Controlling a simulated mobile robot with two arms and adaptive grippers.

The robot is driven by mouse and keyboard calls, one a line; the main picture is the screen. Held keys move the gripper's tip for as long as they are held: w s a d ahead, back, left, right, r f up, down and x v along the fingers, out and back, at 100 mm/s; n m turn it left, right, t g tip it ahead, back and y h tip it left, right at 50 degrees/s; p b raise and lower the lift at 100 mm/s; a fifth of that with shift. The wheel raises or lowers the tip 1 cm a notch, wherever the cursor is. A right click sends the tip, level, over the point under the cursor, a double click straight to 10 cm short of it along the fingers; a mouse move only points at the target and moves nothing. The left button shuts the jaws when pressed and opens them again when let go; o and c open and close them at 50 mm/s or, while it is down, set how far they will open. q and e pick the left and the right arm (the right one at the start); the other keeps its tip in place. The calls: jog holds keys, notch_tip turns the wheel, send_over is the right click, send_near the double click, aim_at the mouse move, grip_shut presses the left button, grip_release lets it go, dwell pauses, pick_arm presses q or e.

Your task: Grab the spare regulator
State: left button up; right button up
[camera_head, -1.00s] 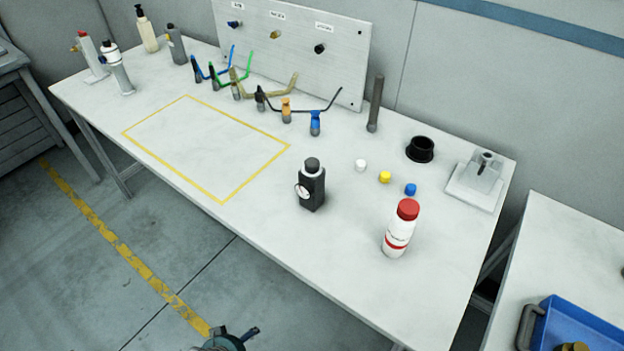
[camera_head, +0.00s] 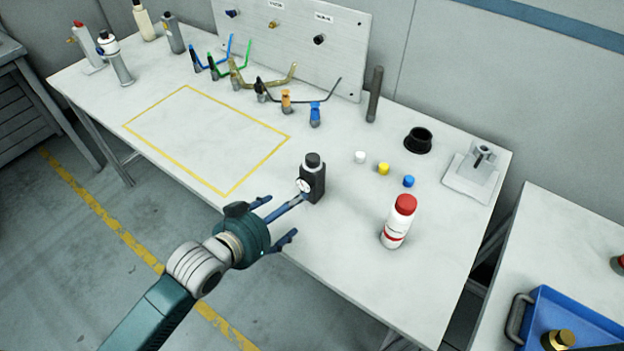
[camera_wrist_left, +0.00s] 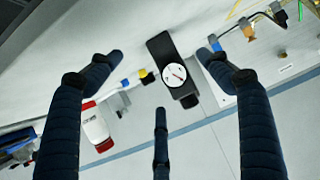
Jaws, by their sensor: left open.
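The regulator (camera_head: 314,182) is a dark block with a round white gauge on its front and a dark cap on top. It stands upright on the white bench near the front edge. It also shows in the left wrist view (camera_wrist_left: 163,48), beyond and between the upper fingers. My left gripper (camera_head: 280,215) is open and empty, in front of and to the left of the regulator. One fingertip appears close to the gauge side; I cannot tell if it touches. My right gripper is in neither view.
A white bottle with a red cap (camera_head: 398,222) stands right of the regulator. White, yellow and blue caps (camera_head: 383,169) lie behind it. Hose fittings (camera_head: 286,101) line the bench below a panel (camera_head: 340,60). A yellow-outlined area (camera_head: 185,150) is clear. A blue tray (camera_head: 585,325) sits lower right.

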aim_at(305, 186)
pick_arm(q)
jog(key=shift+m+t+h, duration=0.3)
jog(key=shift+t+h, duration=0.1)
jog(key=shift+h, duration=0.3)
jog(key=w+d, duration=0.1)
jog(key=w, duration=0.1)
jog(key=w+d, duration=0.1)
jog(key=w, duration=0.1)
jog(key=w+d, duration=0.1)
jog(key=w, duration=0.1)
jog(key=shift+w+d+r+p, duration=0.1)
jog(key=shift+w+d+p, duration=0.05)
jog(key=shift+d+p, duration=0.2)
jog(key=x, duration=0.2)
jog(key=p+x, duration=0.1)
jog(key=x, duration=0.2)
jog(key=shift+d, duration=0.35)
jog(key=shift+w+d+f, duration=0.1)
jog(key=shift+w+f, duration=0.1)
jog(key=shift+f, duration=0.1)
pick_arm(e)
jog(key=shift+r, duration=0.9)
pick_arm(q)
jog(key=shift+c, duration=0.3)
jog(key=shift+s, duration=0.1)
jog(key=c, duration=1.3)
jog(key=shift+r, duration=0.15)
jog(key=shift+c, duration=1.3)
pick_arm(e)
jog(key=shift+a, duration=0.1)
